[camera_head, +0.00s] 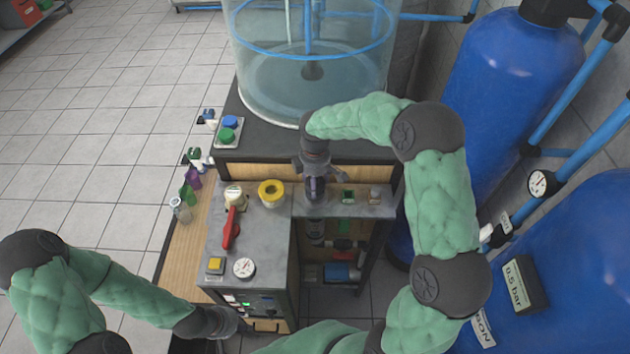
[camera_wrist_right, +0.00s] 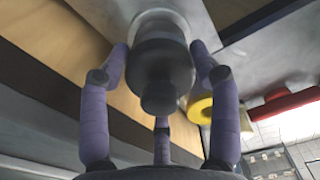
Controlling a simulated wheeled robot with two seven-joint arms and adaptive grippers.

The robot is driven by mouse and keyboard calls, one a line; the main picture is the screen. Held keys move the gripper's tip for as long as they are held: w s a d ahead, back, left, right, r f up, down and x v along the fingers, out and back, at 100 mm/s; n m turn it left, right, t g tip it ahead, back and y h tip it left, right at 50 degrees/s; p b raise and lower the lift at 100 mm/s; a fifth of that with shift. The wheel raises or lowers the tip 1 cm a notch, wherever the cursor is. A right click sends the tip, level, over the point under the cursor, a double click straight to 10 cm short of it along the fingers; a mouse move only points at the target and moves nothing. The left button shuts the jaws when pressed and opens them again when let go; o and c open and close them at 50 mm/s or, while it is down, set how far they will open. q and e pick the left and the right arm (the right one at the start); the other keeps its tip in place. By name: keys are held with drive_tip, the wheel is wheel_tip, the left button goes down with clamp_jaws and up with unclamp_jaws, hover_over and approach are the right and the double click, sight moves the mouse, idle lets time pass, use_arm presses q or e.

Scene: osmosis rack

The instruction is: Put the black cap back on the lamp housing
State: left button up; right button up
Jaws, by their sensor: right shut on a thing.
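My right gripper (camera_head: 316,188) points down over the back right of the grey bench top. In the right wrist view its three purple fingers (camera_wrist_right: 162,88) are closed around a dark grey-black stepped cap (camera_wrist_right: 160,62) with a round knob facing the camera. A lighter grey cylinder (camera_wrist_right: 158,24), perhaps the lamp housing, shows just beyond the cap; I cannot tell whether the cap is seated on it. In the head view the gripper hides the cap. My left gripper (camera_head: 222,322) is low at the front left, away from the cap; its fingers are not clear.
A yellow ring (camera_head: 271,193), a red lever (camera_head: 231,229), a white gauge (camera_head: 244,268) and a yellow button (camera_head: 215,265) sit on the bench top (camera_head: 265,235). Blue and green buttons (camera_head: 228,128) are behind. A clear tank (camera_head: 310,75) stands at the back; blue tanks (camera_head: 510,80) stand right.

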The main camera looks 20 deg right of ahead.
drive_tip(key=shift+f, duration=0.15)
drive_tip(key=o, duration=1.3)
drive_tip(key=shift+o, duration=1.1)
drive_tip(key=shift+r+p, duration=3.25)
drive_tip(key=shift+r, duration=1.3)
